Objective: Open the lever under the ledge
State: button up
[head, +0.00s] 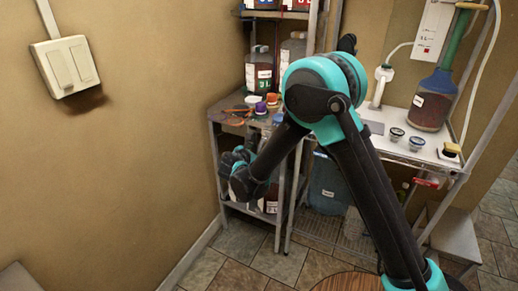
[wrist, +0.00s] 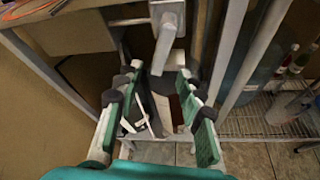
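In the wrist view a pale grey lever (wrist: 164,46) hangs down from a squarish mount under the edge of the wooden-topped ledge (wrist: 75,32). My gripper (wrist: 157,80) is open, its two teal and black fingers apart. The lever's lower end shows just beyond the gap between the fingertips, and nothing is held. I cannot tell whether the lever is touched. In the head view my gripper (head: 243,172) is at the front of the left shelf unit, below its top (head: 228,113). The lever cannot be made out there; my arm and gripper cover that area.
Metal shelf posts (wrist: 228,52) stand close right of my gripper. A dark container with a white label (wrist: 160,112) is below. A bench (head: 405,152) with a large jug (head: 432,100) stands at right. The wall (head: 120,160) is left; tiled floor (head: 245,250) is open in front.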

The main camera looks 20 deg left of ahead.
jog(key=v, duration=0.5)
dwell(0.4)
